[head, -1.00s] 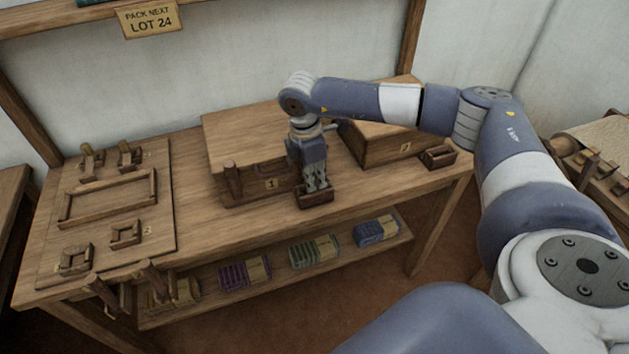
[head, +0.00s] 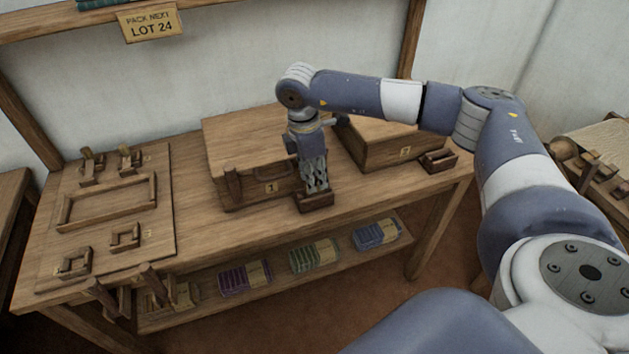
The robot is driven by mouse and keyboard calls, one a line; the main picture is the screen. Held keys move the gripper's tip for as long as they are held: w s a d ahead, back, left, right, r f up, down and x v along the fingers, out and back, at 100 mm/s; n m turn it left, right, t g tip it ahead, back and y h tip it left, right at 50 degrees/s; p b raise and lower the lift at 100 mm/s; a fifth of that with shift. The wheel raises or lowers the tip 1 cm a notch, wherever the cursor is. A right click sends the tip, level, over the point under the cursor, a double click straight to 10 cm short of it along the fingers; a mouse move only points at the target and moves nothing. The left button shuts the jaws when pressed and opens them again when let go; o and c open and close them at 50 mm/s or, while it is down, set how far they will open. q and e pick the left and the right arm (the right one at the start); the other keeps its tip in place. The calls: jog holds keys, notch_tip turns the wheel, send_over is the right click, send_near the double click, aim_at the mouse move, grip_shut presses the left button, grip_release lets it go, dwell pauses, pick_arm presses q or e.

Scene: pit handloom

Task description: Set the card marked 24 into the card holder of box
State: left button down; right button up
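Box 1 (head: 250,188) is a wooden box with a "1" tag, standing mid-table. A small wooden card holder (head: 315,204) stands at its front right corner. Box 2 (head: 385,155) is behind to the right, with another small card holder (head: 438,161) beside it. My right gripper (head: 317,189) points down, its fingertips at the holder by box 1. I cannot tell whether the fingers are apart or closed. No card marked 24 can be made out; the fingers and holder may hide one. My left gripper is not in view.
A sign (head: 150,23) reading "PACK NEXT LOT 24" hangs above. A wooden board (head: 105,215) with frames and small holders covers the table's left. Several bundles, including a purple one (head: 244,277) and a blue one (head: 376,235), lie on the lower shelf.

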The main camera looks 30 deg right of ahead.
notch_tip(320, 180, up, 10)
jog(key=a, duration=0.1)
jog(key=shift+w+f+b, duration=0.15)
jog(key=shift+b, duration=0.3)
jog(key=shift+a, duration=0.1)
